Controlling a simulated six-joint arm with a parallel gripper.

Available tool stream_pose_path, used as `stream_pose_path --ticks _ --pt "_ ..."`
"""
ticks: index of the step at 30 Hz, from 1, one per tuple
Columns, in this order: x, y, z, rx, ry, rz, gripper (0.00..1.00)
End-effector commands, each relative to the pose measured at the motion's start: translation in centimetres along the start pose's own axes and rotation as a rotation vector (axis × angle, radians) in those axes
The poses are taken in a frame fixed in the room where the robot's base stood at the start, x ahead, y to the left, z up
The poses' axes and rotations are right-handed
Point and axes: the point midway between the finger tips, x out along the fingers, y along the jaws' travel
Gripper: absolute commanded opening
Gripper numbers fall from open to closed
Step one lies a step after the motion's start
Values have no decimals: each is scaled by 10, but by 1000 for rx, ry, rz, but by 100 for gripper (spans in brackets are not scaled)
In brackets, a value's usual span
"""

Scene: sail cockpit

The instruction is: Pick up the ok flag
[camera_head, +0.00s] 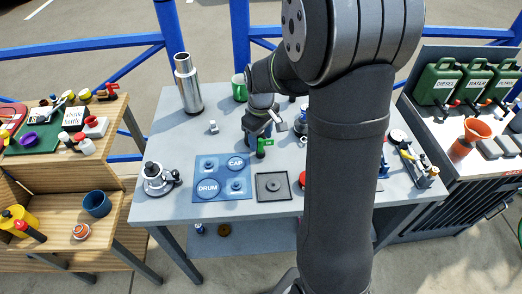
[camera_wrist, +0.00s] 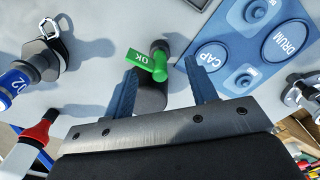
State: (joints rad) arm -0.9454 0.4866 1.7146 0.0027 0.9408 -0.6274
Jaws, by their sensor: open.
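The ok flag is a small green tag lettered OK (camera_wrist: 148,65) with a green stem. In the wrist view it lies just ahead of my gripper (camera_wrist: 161,70), near and between the two blue fingertips. A dark cylinder (camera_wrist: 151,97) sits between the fingers, and I cannot tell whether it belongs to the flag. My gripper is open, with a finger on either side. In the head view the green flag (camera_head: 262,146) stands on the grey table, just below my gripper (camera_head: 257,132). The flag's foot is partly hidden.
The blue board marked DRUM and CAP (camera_head: 222,190) lies left of the flag, with a dark square tray (camera_head: 272,187) below it. A steel flask (camera_head: 187,82) and green mug (camera_head: 239,88) stand behind. A blue-marked shackle piece (camera_wrist: 38,65) is nearby.

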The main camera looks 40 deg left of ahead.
Motion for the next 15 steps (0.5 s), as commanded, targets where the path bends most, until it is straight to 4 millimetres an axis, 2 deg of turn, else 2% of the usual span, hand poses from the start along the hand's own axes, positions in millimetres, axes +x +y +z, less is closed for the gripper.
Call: stream_pose_path --ticks 9,15 --pt "44 0 -2 0 -3 -2 52" --pt "49 1 -2 0 -1 -1 52"
